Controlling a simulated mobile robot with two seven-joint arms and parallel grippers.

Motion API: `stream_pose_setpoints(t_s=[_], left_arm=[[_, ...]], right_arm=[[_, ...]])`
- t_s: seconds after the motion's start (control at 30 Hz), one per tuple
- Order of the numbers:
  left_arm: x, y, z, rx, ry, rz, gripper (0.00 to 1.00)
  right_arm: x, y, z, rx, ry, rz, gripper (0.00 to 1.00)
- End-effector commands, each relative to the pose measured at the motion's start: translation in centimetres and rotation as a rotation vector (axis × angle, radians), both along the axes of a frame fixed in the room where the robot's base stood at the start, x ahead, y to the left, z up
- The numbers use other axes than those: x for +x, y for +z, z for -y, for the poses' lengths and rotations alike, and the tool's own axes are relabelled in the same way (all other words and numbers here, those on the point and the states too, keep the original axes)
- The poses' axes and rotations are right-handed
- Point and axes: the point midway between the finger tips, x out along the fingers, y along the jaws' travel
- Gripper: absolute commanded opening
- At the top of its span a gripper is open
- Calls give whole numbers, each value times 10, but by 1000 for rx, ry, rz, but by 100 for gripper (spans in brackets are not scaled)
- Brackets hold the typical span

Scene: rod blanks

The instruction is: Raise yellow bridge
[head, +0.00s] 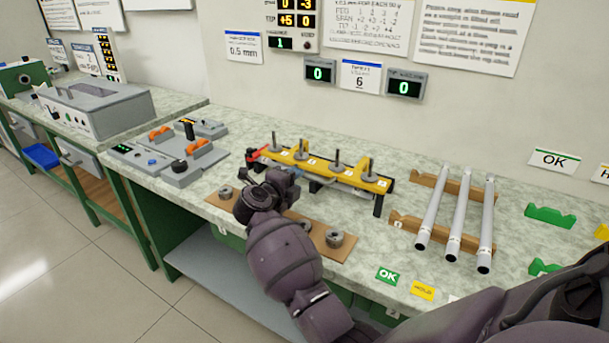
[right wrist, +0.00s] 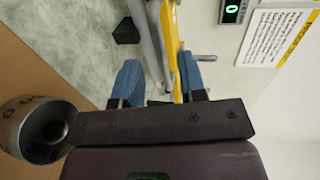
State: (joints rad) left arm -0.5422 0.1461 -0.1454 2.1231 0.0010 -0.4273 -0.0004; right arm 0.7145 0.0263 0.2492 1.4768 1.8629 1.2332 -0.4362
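The yellow bridge (head: 345,175) is a long bar with several grey upright pegs, standing on dark supports at the back of the bench. A red part (head: 257,154) is at its left end. My right gripper (head: 308,175) is at the bridge's front side, left of its middle, partly hidden by my wrist. In the right wrist view, its blue fingers (right wrist: 160,78) are apart. The yellow bar (right wrist: 174,45) and a grey rod show between them, the bar close to the right finger. Contact cannot be told. My left gripper is not in view.
Grey ring weights (head: 335,239) sit on a brown board before the bridge; one weight (right wrist: 40,128) looms beside my right gripper. Three metal rods (head: 460,215) lie on wooden rests at right. A control box (head: 175,160) stands at left. OK and HOLD labels mark the front edge.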

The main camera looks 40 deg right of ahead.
Motion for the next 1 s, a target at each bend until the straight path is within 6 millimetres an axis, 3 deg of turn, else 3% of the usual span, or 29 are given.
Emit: stream_pose_setpoints(t_s=[0.33,0.8,0.87,1.0], left_arm=[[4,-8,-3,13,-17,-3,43],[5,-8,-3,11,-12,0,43],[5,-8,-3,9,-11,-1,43],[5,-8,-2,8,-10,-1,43]], right_arm=[[20,-13,47,-3,1,-2,38],[24,-13,58,-1,2,2,38],[24,-13,58,-1,2,2,32],[24,-13,57,0,2,0,10]])
